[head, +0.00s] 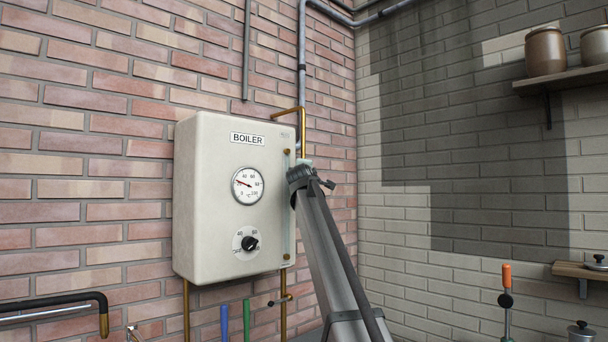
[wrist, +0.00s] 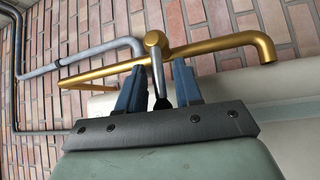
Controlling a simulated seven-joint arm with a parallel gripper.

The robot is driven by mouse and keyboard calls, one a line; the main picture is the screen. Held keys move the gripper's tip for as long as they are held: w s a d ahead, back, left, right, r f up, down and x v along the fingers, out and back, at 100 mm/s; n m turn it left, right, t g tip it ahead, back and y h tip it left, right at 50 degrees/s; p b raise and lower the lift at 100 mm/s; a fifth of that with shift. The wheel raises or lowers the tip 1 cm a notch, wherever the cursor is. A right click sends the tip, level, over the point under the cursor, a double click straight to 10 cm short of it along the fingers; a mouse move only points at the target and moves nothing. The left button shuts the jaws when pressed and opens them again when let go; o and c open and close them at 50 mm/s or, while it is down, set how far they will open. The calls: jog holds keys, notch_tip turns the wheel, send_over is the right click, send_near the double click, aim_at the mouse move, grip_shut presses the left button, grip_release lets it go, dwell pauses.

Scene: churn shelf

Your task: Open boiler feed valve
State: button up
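The boiler (head: 215,235) is a cream box on the brick wall in the head view, with a round gauge (head: 247,186) and a black dial (head: 249,243). A brass pipe (head: 303,130) runs down its right side to where my gripper is. In the wrist view, a grey valve lever (wrist: 157,75) with a dark tip hangs from a brass valve body (wrist: 155,41) on the brass pipe (wrist: 215,46). My gripper (wrist: 160,80) has its two blue fingers on either side of this lever, with gaps showing. My arm hides this spot in the head view.
A second small valve with a dark handle (head: 278,301) sits on a brass pipe below the boiler. A grey pipe (head: 301,50) runs up the wall. Shelves with jars (head: 545,50) are at the right. The wall between is clear.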

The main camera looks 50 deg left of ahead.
grip_shut()
dwell(0.3)
jog(key=shift+f+n+y, duration=0.3)
jog(key=shift+n+y, duration=0.1)
jog(key=shift+n, duration=0.1)
jog(key=shift+w+f+n+t+y, duration=0.1)
jog(key=shift+f+n+t+y, duration=0.15)
jog(key=shift+n+y, duration=0.5)
jog(key=shift+f+n+t+y, duration=0.15)
jog(key=shift+f+n+y, duration=0.1)
jog(key=shift+n+y, duration=0.45)
jog(key=shift+n, duration=0.35)
jog(key=shift+o, duration=0.4)
grip_release()
jog(key=shift+a+f, duration=0.1)
